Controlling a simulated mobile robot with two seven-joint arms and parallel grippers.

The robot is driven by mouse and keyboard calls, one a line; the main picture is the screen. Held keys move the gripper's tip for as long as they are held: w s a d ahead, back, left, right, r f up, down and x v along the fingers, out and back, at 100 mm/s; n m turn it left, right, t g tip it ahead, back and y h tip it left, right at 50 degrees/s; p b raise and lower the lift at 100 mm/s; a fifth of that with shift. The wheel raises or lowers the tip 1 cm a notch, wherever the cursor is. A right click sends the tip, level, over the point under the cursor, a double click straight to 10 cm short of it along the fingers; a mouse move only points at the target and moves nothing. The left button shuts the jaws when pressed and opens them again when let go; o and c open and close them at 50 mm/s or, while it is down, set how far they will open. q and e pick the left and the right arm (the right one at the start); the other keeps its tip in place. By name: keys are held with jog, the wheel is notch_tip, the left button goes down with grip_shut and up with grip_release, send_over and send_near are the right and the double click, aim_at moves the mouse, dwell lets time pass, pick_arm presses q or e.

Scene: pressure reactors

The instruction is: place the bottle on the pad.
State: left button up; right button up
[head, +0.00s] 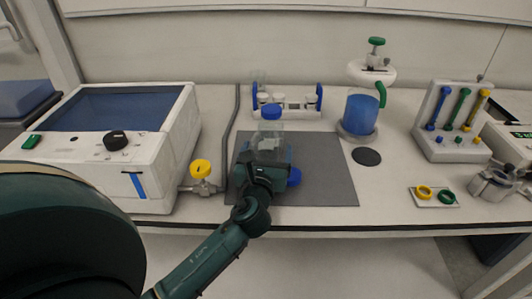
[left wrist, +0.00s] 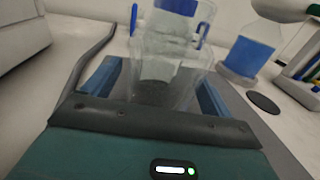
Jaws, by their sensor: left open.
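The clear bottle (head: 268,128) with a blue cap (head: 271,111) stands upright on the grey mat (head: 325,190). In the left wrist view the bottle (left wrist: 168,72) is between my blue fingers. My left gripper (head: 270,152) is open around its body, and gaps show beside it. The bottle's lower part is hidden by my gripper in the head view. A small dark round pad (head: 366,156) lies on the bench just right of the mat; it also shows in the left wrist view (left wrist: 263,103). My right gripper is not in view.
A blue-filled vessel (head: 360,113) stands behind the round pad. A low rack (head: 300,107) is behind the mat. A white machine (head: 120,140) and a yellow-knobbed valve (head: 201,170) are at left. A white tube rack (head: 450,125) and a small ring plate (head: 433,197) are at right.

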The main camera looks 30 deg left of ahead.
pick_arm(q)
jog(key=shift+w+a, duration=0.15)
jog(key=shift+w, duration=0.2)
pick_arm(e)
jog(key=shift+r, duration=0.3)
pick_arm(q)
jog(key=shift+c, duration=0.3)
jog(key=c, duration=1.2)
jog(key=shift+r, duration=0.3)
notch_tip(320, 180, up, 16)
jog(key=p, duration=0.6)
jog(key=shift+r+p, duration=0.2)
jog(key=shift+p, duration=0.2)
jog(key=shift+r, duration=0.55)
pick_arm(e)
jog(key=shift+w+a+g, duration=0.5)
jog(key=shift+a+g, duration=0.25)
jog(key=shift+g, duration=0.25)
